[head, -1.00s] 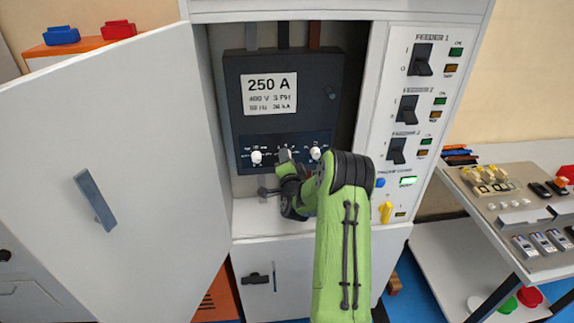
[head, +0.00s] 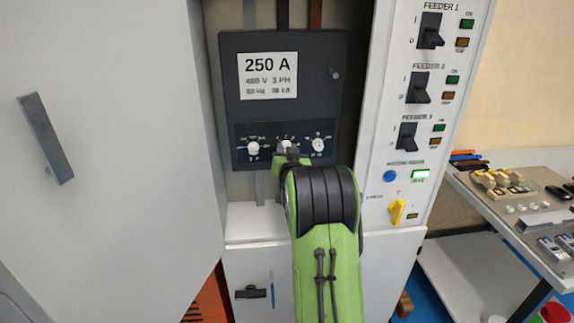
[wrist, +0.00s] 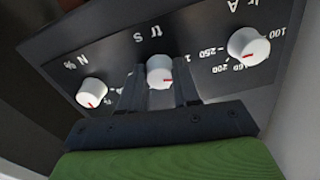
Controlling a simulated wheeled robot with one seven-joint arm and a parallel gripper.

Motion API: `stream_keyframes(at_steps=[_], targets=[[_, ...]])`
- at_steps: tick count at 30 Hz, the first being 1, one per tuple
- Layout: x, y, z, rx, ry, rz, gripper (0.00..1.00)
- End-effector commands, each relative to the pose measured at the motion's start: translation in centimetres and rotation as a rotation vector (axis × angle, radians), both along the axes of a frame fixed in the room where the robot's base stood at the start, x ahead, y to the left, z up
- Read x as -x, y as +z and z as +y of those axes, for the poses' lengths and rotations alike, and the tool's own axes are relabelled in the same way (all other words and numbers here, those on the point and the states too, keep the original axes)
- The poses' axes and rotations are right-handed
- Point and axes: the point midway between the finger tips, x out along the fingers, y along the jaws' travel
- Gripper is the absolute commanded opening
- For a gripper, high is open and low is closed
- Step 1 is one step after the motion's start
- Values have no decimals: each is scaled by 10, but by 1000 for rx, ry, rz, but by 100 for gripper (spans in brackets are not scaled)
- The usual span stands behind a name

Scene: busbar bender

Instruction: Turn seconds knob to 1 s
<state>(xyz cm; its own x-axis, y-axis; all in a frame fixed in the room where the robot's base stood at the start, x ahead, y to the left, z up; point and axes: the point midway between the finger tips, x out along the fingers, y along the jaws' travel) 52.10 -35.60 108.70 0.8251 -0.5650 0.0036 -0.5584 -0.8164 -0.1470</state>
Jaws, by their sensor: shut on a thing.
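The seconds knob (wrist: 160,70) is the white middle dial of three, under a label like "tr s" in the wrist view. Its red pointer mark is on the lower right of its face in that upside-down view. In the head view, the knob (head: 287,146) shows just above my gripper (head: 291,155). In the wrist view my gripper (wrist: 160,84) has one finger on each side of the knob and is shut on it. The scale marks around this knob are mostly hidden by the fingers.
A white knob marked A (wrist: 249,47) and one marked N % (wrist: 92,92) flank it on the dark breaker (head: 281,98). The open cabinet door (head: 100,150) stands left. Feeder switches and a yellow selector (head: 397,212) are on the right panel.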

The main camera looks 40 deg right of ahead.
Motion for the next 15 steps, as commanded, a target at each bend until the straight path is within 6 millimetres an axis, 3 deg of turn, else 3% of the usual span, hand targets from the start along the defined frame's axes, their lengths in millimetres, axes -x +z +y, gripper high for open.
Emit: stream_keyframes(at_steps=[1, 15], targets=[[-1, -8, 1, 28, 3, 25, 1], [0, -6, 0, 250, 2, 185, 1]])
